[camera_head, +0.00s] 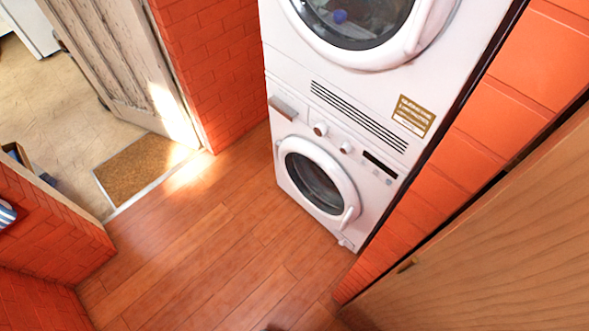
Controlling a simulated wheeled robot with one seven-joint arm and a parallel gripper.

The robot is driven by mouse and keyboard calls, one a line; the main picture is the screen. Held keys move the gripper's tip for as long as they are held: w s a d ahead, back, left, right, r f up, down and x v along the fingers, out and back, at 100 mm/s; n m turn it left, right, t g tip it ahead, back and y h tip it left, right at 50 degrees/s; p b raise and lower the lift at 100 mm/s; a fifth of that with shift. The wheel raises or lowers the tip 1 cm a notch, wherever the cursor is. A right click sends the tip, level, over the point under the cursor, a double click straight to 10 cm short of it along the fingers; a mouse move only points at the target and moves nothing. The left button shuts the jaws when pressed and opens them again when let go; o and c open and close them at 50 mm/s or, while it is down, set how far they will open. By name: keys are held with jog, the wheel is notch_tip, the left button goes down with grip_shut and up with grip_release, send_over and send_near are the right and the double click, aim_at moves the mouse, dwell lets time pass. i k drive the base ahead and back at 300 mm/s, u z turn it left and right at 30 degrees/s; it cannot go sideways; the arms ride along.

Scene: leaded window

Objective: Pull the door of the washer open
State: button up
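The washer (293,120) is the lower white machine of a stack against the orange brick wall. Its round door (284,148) has a white ring around dark glass and looks shut. A white handle (348,217) sits at the lower right of the door ring. Knobs, a drawer front and a dark display are on the panel above the door. My gripper does not clearly show; only a small dark shape at the bottom edge is visible, and I cannot tell what it is.
A second white machine (288,50) with a round door stands on top. A wooden panel (500,240) fills the lower right. The wood floor (220,250) before the washer is clear. A weathered door (125,60) stands open at the upper left, by a brown mat (143,168).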

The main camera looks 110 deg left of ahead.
aim_at(286, 150)
jog(key=u, duration=3.85)
jog(key=k, duration=0.4)
jog(key=u, duration=1)
jog(key=k, duration=0.95)
jog(key=u, duration=0.4)
jog(key=i, duration=1.05)
jog(key=z, duration=1)
jog(key=i, duration=0.7)
jog(key=z, duration=0.4)
